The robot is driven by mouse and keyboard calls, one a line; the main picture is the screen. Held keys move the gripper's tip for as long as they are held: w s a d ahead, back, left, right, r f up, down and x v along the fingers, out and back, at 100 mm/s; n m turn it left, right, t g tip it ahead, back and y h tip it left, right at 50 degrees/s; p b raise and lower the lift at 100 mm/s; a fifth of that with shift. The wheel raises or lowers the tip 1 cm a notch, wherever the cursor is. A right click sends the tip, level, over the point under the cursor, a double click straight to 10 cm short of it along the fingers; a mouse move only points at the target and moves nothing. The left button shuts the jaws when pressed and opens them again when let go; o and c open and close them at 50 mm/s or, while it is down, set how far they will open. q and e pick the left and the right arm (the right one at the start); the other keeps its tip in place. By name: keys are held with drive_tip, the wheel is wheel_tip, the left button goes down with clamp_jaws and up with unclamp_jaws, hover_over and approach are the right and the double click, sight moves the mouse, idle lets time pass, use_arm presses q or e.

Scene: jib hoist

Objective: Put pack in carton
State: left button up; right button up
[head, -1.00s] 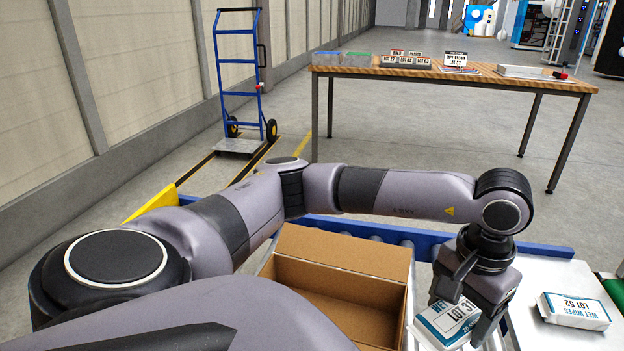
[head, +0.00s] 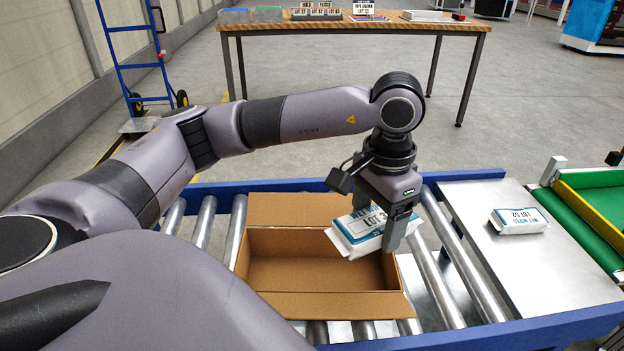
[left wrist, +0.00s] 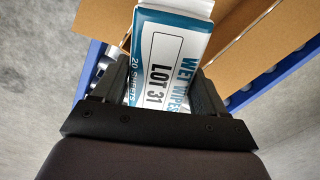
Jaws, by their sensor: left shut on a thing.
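My left gripper (head: 386,222) is shut on a white and blue pack of wet wipes (head: 358,230), held tilted over the right part of the open carton (head: 285,262). In the left wrist view the same pack (left wrist: 168,50) sits between the two fingers and reads "LOT 31". The carton is brown cardboard with its flaps folded out, and the part of its floor that shows is bare. The pack hides part of the carton's right side. My right gripper does not show.
The carton stands on a roller conveyor with blue rails (head: 470,174). A second wipes pack (head: 518,221), marked LOT 52, lies on the metal plate (head: 560,270) at the right. A green belt (head: 590,205) is beyond it. A wooden table (head: 350,25) stands at the back.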

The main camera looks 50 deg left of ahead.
use_arm(q)
drive_tip(key=a+r+m+b, duration=0.1)
drive_tip(key=a+r+m, duration=0.1)
drive_tip(key=a+m, duration=0.2)
drive_tip(key=b, duration=0.5)
approach(346, 286)
drive_tip(key=shift+f+m, duration=0.3)
drive_tip(key=shift+f, duration=0.1)
wheel_tip(346, 286, down, 5)
drive_tip(key=shift+f+b, duration=0.1)
drive_tip(key=shift+b, duration=0.75)
drive_tip(key=shift+f, duration=0.25)
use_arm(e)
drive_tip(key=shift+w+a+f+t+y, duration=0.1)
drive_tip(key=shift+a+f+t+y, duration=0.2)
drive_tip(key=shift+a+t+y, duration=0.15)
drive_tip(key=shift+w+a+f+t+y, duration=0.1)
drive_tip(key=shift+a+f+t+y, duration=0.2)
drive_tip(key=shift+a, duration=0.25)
